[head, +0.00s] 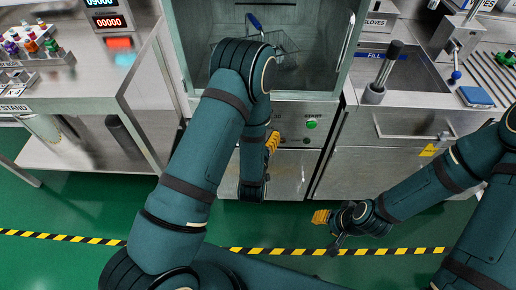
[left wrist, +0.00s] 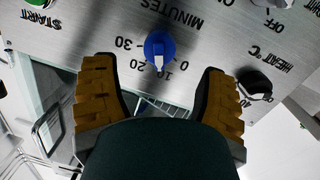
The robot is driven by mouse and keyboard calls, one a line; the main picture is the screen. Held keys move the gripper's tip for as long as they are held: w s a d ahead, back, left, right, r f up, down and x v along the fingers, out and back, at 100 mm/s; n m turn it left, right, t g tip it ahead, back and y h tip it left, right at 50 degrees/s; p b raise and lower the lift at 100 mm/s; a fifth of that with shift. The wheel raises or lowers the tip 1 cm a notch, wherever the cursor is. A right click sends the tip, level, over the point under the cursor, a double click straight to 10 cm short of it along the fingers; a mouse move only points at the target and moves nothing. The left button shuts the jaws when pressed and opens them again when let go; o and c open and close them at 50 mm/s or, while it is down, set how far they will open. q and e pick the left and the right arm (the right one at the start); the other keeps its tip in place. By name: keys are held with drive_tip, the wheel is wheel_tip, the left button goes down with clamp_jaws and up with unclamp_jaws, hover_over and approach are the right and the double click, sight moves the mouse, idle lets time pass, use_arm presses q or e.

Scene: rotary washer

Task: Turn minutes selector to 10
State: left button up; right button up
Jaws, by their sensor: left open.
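The minutes selector, a round blue knob (left wrist: 160,46) with a white pointer, is on the metal panel (left wrist: 222,45) in the left wrist view. The panel appears upside down there. The pointer faces down in the picture, near the 10 and 20 labels; I cannot tell its exact setting. My left gripper (left wrist: 158,66) is open, with a yellow finger on each side of the knob and gaps to both. In the head view my left gripper (head: 271,143) is at the washer front, and my arm hides the knob. My right gripper (head: 322,216) is low and away from the panel.
The green START button (head: 311,124) is right of my left gripper. A black temperature knob (left wrist: 254,83) lies beside one finger in the left wrist view. The washer chamber (head: 310,60) above holds a wire basket (head: 287,48). Steel counters flank it.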

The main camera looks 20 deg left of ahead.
use_arm(q)
drive_tip(key=v, duration=0.6)
drive_tip(key=shift+s, duration=0.4)
wheel_tip(320, 180, down, 9)
drive_tip(key=s+d+g+h, duration=0.2)
drive_tip(key=s+g+h, duration=0.15)
drive_tip(key=g, duration=0.45)
drive_tip(key=s+d+m+g+h, duration=0.2)
drive_tip(key=s+g+h, duration=0.1)
drive_tip(key=s+g, duration=0.3)
drive_tip(key=shift+s+d+f+m+g+h, duration=0.35)
drive_tip(key=shift+s+d+f+m+g, duration=0.05)
drive_tip(key=shift+s, duration=0.4)
idle(0.6)
